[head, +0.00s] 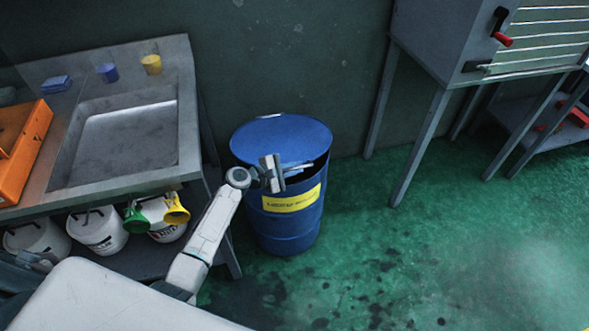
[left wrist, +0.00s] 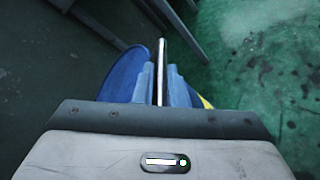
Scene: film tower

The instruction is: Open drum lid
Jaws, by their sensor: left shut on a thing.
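The blue drum (head: 285,236) with a yellow label stands on the green floor beside the sink bench. Its blue lid (head: 280,136) is on top; a dark gap shows under its front right edge, so it looks slightly raised there. My left gripper (head: 290,171) reaches the front of the lid from the left. In the left wrist view my left gripper (left wrist: 160,82) is shut on a thin metal bar (left wrist: 161,52), which looks like the lid's handle. The blue lid also shows there behind the fingers (left wrist: 126,74). My right gripper is not in view.
The sink bench (head: 188,103) stands close on the drum's left, with white buckets (head: 96,232) on the shelf below. A grey cabinet (head: 435,45) on legs stands at the right. The wall is right behind the drum. The green floor (head: 450,240) at the right is clear.

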